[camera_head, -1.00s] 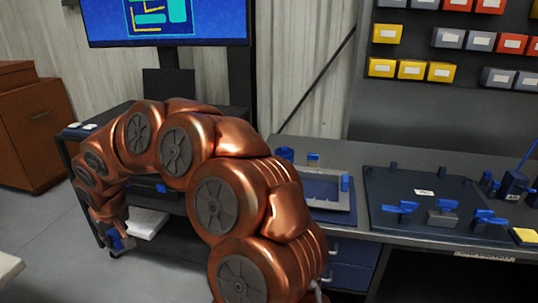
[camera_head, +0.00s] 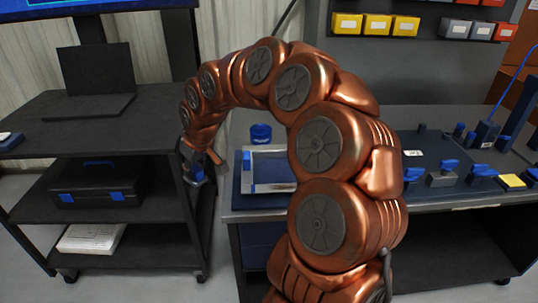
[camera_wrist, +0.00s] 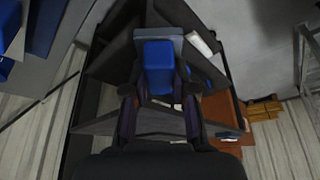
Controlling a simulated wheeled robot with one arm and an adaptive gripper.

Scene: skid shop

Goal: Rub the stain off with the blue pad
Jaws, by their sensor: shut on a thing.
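My gripper (camera_head: 196,172) hangs between the dark cart and the workbench, left of the bench. In the wrist view my gripper (camera_wrist: 159,80) is shut on the blue pad (camera_wrist: 158,68), a blue block with a grey part at its far end. In the head view the pad is small and partly hidden by the fingers. A pale metal tray or panel (camera_head: 270,187) lies at the left end of the bench, to the right of my gripper and apart from it. My arm hides its right part. I cannot make out a stain on it.
The cart (camera_head: 85,110) on the left carries a laptop-like black stand (camera_head: 86,78) and, below, a black case (camera_head: 100,183). A blue cup (camera_head: 261,133) stands behind the panel. A dark mat with blue-handled clamps (camera_head: 443,172) and a yellow block (camera_head: 511,181) are to the right.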

